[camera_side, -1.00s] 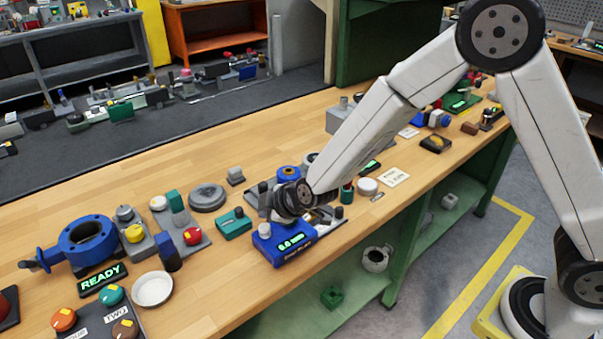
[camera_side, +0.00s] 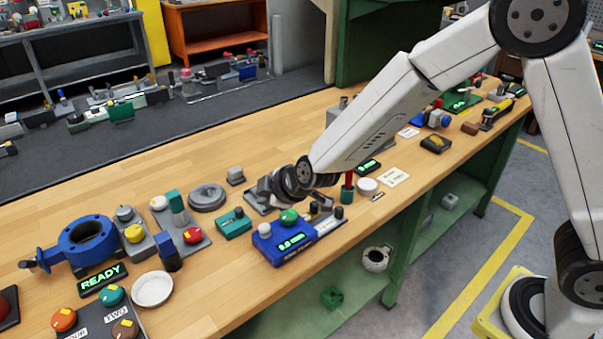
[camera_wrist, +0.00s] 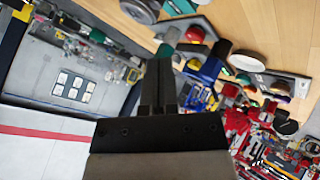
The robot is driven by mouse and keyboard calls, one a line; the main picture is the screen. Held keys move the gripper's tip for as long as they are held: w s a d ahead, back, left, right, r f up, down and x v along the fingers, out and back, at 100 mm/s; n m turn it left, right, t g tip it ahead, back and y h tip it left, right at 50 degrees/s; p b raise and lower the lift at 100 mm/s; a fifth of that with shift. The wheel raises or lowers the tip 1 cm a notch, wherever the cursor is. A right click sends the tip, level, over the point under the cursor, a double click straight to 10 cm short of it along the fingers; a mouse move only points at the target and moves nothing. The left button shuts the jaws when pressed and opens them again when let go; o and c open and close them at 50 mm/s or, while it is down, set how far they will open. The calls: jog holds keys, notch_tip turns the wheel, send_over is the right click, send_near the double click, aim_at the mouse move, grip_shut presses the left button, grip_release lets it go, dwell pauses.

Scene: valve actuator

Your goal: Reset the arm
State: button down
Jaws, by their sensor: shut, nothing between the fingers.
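My gripper (camera_wrist: 158,82) shows in the wrist view with its two dark fingers together and nothing between them. In the side view my wrist hangs above the bench, just behind and above the blue meter box (camera_side: 284,243); the fingers cannot be made out there. The box has a lit green readout, a green knob (camera_side: 289,217) and a white knob (camera_side: 264,229). The wrist appears clear of the green knob. The blue ring-shaped valve body (camera_side: 86,240) stands at the left, behind a sign (camera_side: 103,279) reading READY.
Beside the valve are a white dish (camera_side: 152,289), a red-button block (camera_side: 193,236) and a teal box (camera_side: 233,223). Bare wood (camera_side: 150,160) lies along the back.

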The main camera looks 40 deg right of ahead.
jog(key=s+d+m+g+h, duration=0.2)
jog(key=s+d+m+g, duration=0.4)
jog(key=s+d+m, duration=0.5)
jog(key=s+d, duration=0.5)
jog(key=s, duration=0.5)
jog(key=shift+d+f, duration=0.15)
jog(key=shift+d, duration=0.25)
dwell(1.0)
